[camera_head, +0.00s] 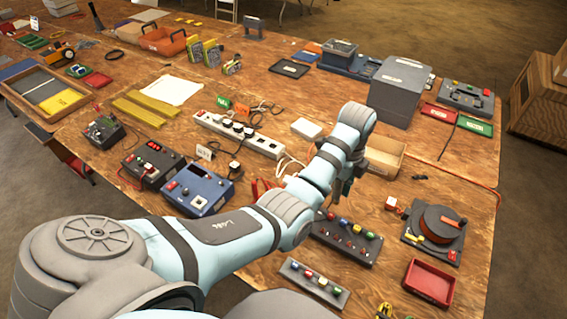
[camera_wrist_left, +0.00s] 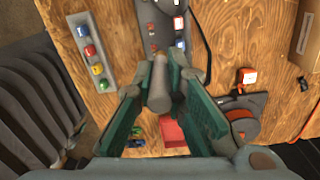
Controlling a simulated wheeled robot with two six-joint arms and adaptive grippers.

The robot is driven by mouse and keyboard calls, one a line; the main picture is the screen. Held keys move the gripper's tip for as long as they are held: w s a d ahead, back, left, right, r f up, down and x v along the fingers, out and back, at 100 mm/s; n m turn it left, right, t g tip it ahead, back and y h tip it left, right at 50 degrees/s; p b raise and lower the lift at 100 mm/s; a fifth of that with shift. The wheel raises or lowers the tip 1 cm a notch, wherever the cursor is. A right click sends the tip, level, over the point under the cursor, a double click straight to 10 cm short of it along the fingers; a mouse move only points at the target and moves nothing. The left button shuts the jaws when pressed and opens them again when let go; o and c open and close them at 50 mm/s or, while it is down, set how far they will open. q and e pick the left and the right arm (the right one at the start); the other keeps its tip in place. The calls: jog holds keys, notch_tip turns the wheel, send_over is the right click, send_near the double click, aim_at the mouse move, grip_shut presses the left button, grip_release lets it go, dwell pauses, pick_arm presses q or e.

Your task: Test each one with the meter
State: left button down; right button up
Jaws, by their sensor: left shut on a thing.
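My left gripper (camera_head: 338,192) hangs over the table's right part in the head view, mostly hidden by its own arm. In the left wrist view its green fingers (camera_wrist_left: 160,68) are shut on a grey cylinder (camera_wrist_left: 160,92). A grey block (camera_head: 345,238) with coloured knobs or caps is near it and shows in the wrist view (camera_wrist_left: 165,25) beyond the fingertips. A grey strip (camera_head: 313,285) with several coloured caps lies in front, at left in the wrist view (camera_wrist_left: 91,50). Meter-like boxes, one blue (camera_head: 198,188) and one dark (camera_head: 153,163), stand left of the arm. I cannot tell which is the meter.
A white power strip (camera_head: 238,134) with plugs and cables lies behind my arm. A red tray (camera_head: 430,283), a dark reel device (camera_head: 437,228) and an open cardboard box (camera_head: 384,157) are to the right. A large grey box (camera_head: 399,90) stands behind. Bare wood shows between them.

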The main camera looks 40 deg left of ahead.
notch_tip(320, 180, up, 6)
jog(key=p, duration=0.5)
pick_arm(q)
jog(key=a+f+m+b, duration=0.1)
jog(key=a+f, duration=0.1)
jog(key=f, duration=0.1)
jog(key=s+a+f+b, duration=0.1)
jog(key=a+f+b, duration=0.1)
jog(key=f, duration=0.2)
jog(key=s+a+f+m+b, duration=0.1)
jog(key=a+f, duration=0.1)
jog(key=f, duration=0.2)
jog(key=shift+s+a+f+m+b, duration=0.1)
jog(key=shift+s+f+m+b, duration=0.05)
jog(key=shift+f+m+b, duration=0.2)
jog(key=shift+f, duration=0.1)
pick_arm(e)
jog(key=f, duration=0.5)
jog(key=shift+w+d, duration=0.25)
jog(key=shift+w, duration=0.05)
pick_arm(q)
jog(key=shift+s, duration=0.1)
pick_arm(e)
jog(key=shift+s+r, duration=0.1)
jog(key=shift+r, duration=0.2)
